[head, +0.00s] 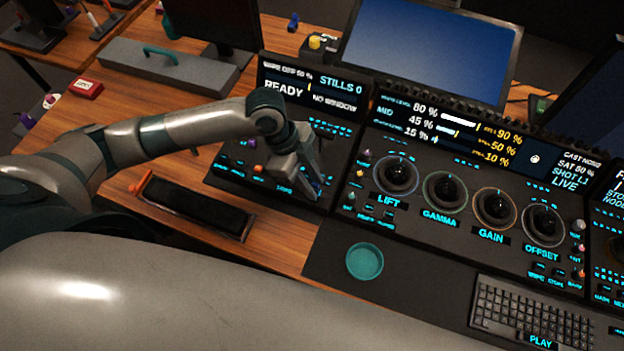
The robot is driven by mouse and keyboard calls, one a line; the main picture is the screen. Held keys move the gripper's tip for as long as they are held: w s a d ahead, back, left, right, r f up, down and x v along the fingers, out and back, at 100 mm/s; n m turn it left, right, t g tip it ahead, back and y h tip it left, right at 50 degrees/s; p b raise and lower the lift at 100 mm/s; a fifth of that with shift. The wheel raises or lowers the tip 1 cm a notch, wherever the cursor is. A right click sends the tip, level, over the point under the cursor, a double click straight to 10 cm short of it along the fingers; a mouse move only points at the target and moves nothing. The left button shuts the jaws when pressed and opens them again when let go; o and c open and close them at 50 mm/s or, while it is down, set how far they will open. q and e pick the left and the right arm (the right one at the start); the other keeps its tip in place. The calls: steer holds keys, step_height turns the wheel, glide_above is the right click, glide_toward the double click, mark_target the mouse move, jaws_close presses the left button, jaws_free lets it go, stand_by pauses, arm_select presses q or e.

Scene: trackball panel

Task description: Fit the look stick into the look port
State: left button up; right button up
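My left gripper (308,185) reaches in from the left and points down over the right part of the left control panel (225,168). A small blue patch shows at its fingertips; I cannot tell whether this is the look stick, a part of the panel or a light on it. The fingers are seen from behind and the side, so their opening is unclear. I cannot make out the look port; the gripper covers part of the panel where small labels and buttons sit. My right gripper is not in view.
The centre panel with its trackballs (397,174) stands right of the gripper. A teal round dish (365,261) and a keyboard (530,318) lie in front. A dark tray (195,207) lies on the wooden desk at left. A grey box (165,75) with a teal handle stands behind my arm.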

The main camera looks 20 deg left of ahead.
arm_select(q)
steer(key=shift+r, duration=0.1)
steer(key=shift+a+r, duration=0.15)
steer(key=shift+r, duration=0.3)
steer(key=b+v, duration=0.1)
steer(key=v, duration=1)
steer(key=shift+b, duration=0.35)
